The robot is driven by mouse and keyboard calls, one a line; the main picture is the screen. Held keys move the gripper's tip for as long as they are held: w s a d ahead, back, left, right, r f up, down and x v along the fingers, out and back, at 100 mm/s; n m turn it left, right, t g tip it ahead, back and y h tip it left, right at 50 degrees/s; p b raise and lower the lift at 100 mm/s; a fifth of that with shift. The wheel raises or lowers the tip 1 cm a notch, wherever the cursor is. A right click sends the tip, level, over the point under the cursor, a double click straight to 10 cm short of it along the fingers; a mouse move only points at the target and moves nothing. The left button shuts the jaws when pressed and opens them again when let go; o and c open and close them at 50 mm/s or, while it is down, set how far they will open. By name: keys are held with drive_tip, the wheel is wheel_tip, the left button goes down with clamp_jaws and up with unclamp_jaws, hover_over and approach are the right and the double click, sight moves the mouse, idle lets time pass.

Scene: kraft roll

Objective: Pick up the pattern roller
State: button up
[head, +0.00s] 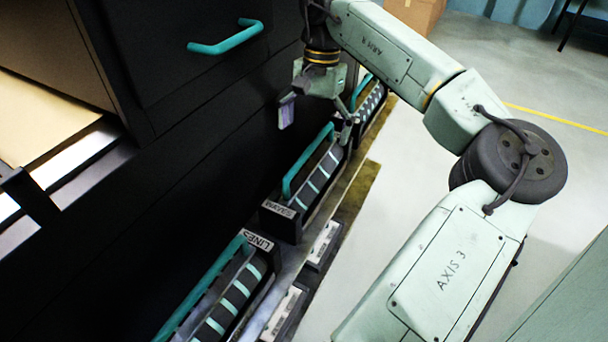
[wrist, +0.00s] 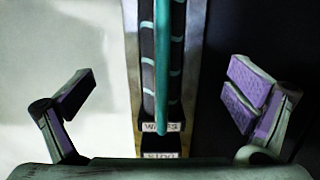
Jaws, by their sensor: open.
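Several dark pattern rollers with pale teal stripes and teal bar handles sit in a row along the black cabinet. In the head view, the middle roller (head: 318,182) has a hard-to-read end label, and the nearest roller (head: 232,300) is labelled LINES. Another roller (head: 372,100) is at the back, partly hidden by my gripper. My gripper (head: 318,118) is open and empty above the row, towards the far part. In the wrist view, a roller (wrist: 176,65) labelled WAVES and its handle (wrist: 161,60) lie between the spread purple-padded fingers of my gripper (wrist: 160,108), untouched.
The black cabinet (head: 150,190) with a teal drawer handle (head: 226,38) stands close on the left. Small labelled blocks (head: 324,244) sit to the right of the rollers. Open grey floor (head: 370,215) lies to the right; a cardboard box (head: 415,12) stands at the back.

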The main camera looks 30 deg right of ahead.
sight(309, 167)
drive_tip(key=f, duration=0.2)
drive_tip(key=a+f+p, duration=0.1)
drive_tip(key=f, duration=0.5)
drive_tip(key=shift+s+a, duration=0.15)
drive_tip(key=shift+s, duration=0.05)
drive_tip(key=shift+p, duration=0.3)
drive_tip(key=c, duration=2)
